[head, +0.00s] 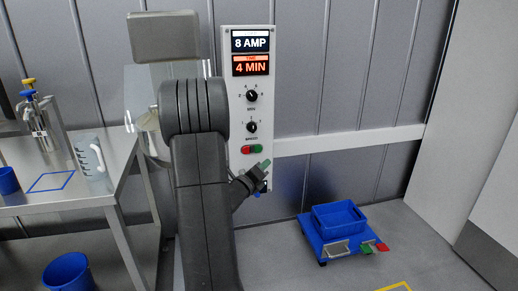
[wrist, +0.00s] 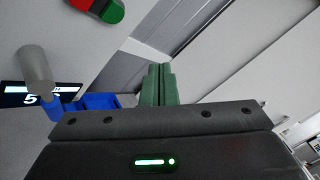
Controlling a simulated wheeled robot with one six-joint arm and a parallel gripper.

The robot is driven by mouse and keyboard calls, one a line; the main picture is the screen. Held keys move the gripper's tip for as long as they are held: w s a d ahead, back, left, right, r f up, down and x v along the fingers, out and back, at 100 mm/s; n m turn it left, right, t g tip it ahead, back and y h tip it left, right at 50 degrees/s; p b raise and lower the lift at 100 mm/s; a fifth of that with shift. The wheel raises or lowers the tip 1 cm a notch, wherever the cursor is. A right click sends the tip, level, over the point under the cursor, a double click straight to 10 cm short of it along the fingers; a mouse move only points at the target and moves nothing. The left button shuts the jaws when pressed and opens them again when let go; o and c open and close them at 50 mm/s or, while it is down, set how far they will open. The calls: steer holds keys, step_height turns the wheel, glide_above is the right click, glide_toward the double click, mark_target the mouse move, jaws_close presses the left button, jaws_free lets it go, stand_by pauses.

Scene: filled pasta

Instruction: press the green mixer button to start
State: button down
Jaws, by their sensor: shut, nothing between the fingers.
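The green button (head: 257,148) sits beside a red button low on the grey control panel in the head view. My gripper (head: 265,164) has green fingers and is shut and empty, just below and slightly right of the green button in the head view. In the wrist view, my gripper (wrist: 157,72) shows its fingers together, with a gap in the picture between them and the button. Actual contact is not visible.
The panel (head: 234,100) has displays reading 8 AMP and 4 MIN above two black knobs. A metal table (head: 100,185) with a jug (head: 90,160) stands at left. A blue crate (head: 340,222) on a low cart is right. A blue bucket (head: 68,272) stands lower left.

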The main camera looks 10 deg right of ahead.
mark_target(259, 149)
steer(key=w+p, duration=0.1)
steer(key=w, duration=0.6)
steer(key=shift+w+a+p, duration=0.15)
steer(key=shift+w+p, duration=0.05)
steer(key=shift+p, duration=0.15)
stand_by(0.7)
steer(key=shift+w+f+b, duration=0.1)
steer(key=shift+w+b, duration=0.15)
steer(key=shift+b, duration=0.25)
stand_by(0.7)
